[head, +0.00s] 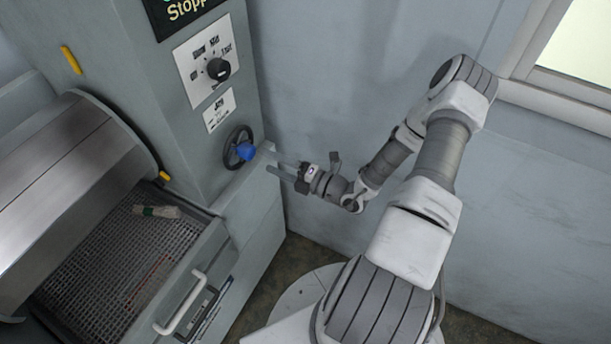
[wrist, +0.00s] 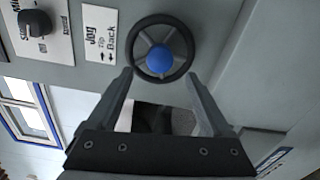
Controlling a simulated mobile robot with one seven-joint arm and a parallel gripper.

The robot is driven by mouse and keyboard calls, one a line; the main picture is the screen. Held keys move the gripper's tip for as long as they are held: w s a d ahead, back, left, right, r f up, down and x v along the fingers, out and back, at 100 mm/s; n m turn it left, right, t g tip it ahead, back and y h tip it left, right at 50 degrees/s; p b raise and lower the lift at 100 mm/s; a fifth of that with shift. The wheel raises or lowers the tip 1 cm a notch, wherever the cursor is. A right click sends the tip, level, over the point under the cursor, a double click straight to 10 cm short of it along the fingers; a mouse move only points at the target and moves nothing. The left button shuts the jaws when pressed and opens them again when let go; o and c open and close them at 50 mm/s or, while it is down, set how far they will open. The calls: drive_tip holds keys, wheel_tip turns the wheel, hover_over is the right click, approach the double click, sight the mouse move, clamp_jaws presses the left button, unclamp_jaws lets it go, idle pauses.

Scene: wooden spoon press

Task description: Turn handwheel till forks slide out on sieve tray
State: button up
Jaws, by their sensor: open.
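The handwheel (head: 238,148) is a small black wheel with a blue hub on the grey machine's front, below the Jog label. In the wrist view the handwheel (wrist: 160,48) faces me, just beyond the fingertips and roughly centred between them. My gripper (head: 284,172) is open and empty, to the right of the wheel, with its fingers pointing at it. In the wrist view my gripper (wrist: 158,84) shows both fingers spread apart. The sieve tray (head: 108,262) is a mesh tray at lower left. A pale piece with a green band (head: 158,211) lies on it. I see no forks clearly.
A black selector knob (head: 218,69) sits above the Jog label (head: 219,110). A curved metal cover (head: 62,190) hangs over the tray, and a white handle (head: 180,303) is on its front. A wall and window (head: 575,50) are at right.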

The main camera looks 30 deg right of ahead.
drive_tip(key=v, duration=1.1)
drive_tip(key=shift+b, duration=0.45)
drive_tip(key=shift+a, duration=0.1)
